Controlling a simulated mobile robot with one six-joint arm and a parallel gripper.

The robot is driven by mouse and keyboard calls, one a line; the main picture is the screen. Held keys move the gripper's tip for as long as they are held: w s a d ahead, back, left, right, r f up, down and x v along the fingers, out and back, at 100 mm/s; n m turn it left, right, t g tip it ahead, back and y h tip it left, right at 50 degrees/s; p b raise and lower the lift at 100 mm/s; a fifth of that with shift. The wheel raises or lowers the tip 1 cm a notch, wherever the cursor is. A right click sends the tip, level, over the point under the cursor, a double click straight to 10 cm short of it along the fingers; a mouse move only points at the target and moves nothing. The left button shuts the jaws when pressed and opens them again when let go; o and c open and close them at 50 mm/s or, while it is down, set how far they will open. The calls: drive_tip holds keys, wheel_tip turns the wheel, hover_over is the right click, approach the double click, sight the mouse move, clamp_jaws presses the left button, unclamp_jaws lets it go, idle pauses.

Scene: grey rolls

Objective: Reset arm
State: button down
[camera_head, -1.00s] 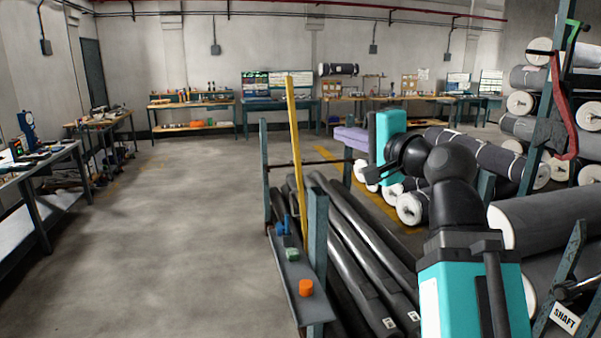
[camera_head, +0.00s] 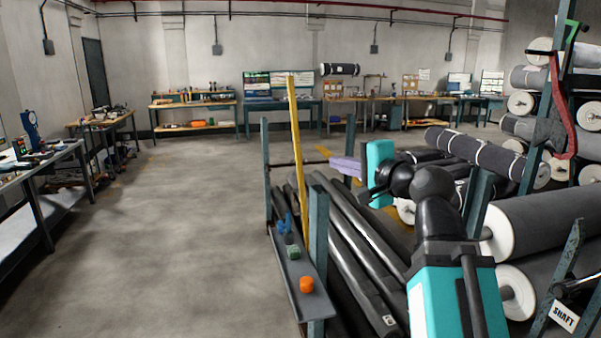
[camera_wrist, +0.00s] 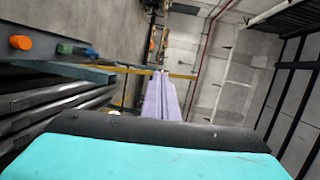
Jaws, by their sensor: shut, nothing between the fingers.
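My gripper (camera_head: 345,166) shows in the head view as pale lavender fingers beside the teal end of my arm. It points left in mid-air, beyond the rack of dark shafts. In the wrist view, my gripper (camera_wrist: 160,80) has its lavender fingers together with nothing between them. My arm is bent, reaching up from the lower right of the head view.
A rack of dark shafts (camera_head: 352,245) stands close, with a yellow upright bar (camera_head: 297,155) and a narrow tray (camera_head: 287,268) holding an orange object (camera_head: 306,284). Grey rolls (camera_head: 545,225) crowd the right. The floor (camera_head: 170,230) at left is open.

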drive_tip(key=w+a+f+m+g+h, duration=0.2)
drive_tip(key=f+g, duration=0.5)
drive_tip(key=f, duration=3.7)
drive_tip(key=s+d+f+n+g+h, duration=0.1)
drive_tip(key=s+f+n+g, duration=0.15)
drive_tip(key=s+f, duration=0.65)
drive_tip(key=s+d+f+n+g+h, duration=0.1)
drive_tip(key=s+f+g, duration=0.3)
drive_tip(key=f, duration=0.9)
drive_tip(key=s+d+f+n+g+h, duration=0.1)
drive_tip(key=s+f, duration=0.7)
drive_tip(key=f, duration=0.3)
drive_tip(key=s+d+f+n+g+h, duration=0.1)
drive_tip(key=s+d+f+n+g, duration=0.1)
drive_tip(key=s, duration=0.4)
drive_tip(key=s+d+f+n+g+h, duration=0.1)
drive_tip(key=s+d+f+n, duration=0.1)
drive_tip(key=s+f+n, duration=0.2)
drive_tip(key=s+d+f+n+g+h, duration=0.1)
drive_tip(key=s+d+f+n+g, duration=0.1)
drive_tip(key=s, duration=0.8)
drive_tip(key=shift+d+f+n+g, duration=0.35)
drive_tip(key=shift+d+f+n, duration=0.05)
drive_tip(key=shift+f+n, duration=0.35)
